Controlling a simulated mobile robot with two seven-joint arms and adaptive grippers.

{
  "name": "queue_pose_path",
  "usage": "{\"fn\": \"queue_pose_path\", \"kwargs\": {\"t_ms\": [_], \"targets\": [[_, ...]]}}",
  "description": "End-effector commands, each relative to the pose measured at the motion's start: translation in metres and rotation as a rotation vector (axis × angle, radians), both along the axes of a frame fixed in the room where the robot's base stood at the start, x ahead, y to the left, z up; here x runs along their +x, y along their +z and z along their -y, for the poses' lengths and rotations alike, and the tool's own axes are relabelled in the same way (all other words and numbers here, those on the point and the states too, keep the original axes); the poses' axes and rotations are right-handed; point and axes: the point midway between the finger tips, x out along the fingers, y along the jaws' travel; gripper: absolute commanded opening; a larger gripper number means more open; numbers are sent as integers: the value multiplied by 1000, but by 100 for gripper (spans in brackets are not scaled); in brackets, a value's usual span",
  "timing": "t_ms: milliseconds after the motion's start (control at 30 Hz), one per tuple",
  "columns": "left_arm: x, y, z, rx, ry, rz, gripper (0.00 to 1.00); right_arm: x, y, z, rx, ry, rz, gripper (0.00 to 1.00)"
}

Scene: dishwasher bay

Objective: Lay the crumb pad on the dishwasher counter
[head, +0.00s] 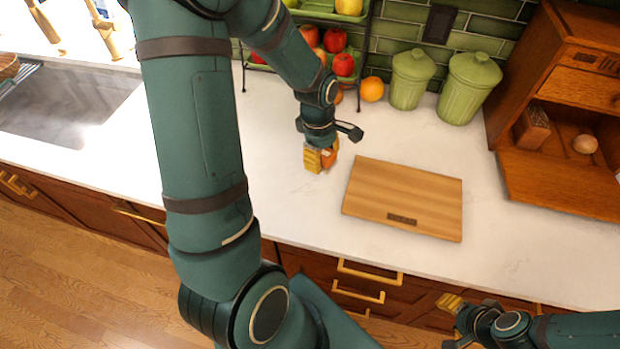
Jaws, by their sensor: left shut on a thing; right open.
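My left gripper (321,158) is shut on a small orange thing (330,154), which I take to be the crumb pad. Most of it is hidden by the yellow ribbed fingertip and the dark finger parts. The gripper points down at the white counter (300,215), just left of the wooden board's upper left corner. I cannot tell whether the pad touches the counter. My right gripper (453,322) is open and empty, in front of the drawers at the lower right.
A wooden cutting board (405,198) lies on the counter. Behind it are an orange (371,89), a fruit rack (330,18) and two green canisters (411,79) (468,87). A wooden cabinet (565,180) stands right, a sink (65,105) left. Counter in front of the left gripper is clear.

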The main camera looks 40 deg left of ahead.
Motion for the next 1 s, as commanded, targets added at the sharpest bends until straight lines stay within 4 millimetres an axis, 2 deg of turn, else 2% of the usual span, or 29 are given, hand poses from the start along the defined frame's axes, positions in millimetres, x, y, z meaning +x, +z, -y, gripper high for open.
{"fn": "queue_pose_path", "kwargs": {"t_ms": [233, 500, 767, 1000], "targets": [[-4, -6, 3, -1, -15, -1, 17, 0, 0, 0, 0, 0, 0, 47], [-5, -52, 4, -1, -15, -3, 17, 0, -4, 0, -1, -1, -1, 47], [-4, -71, 3, -1, -15, -1, 17, 0, -5, 0, -1, 0, 0, 47], [-4, -100, 4, -1, -14, 0, 17, 0, -8, 0, -2, 0, 0, 47]]}}
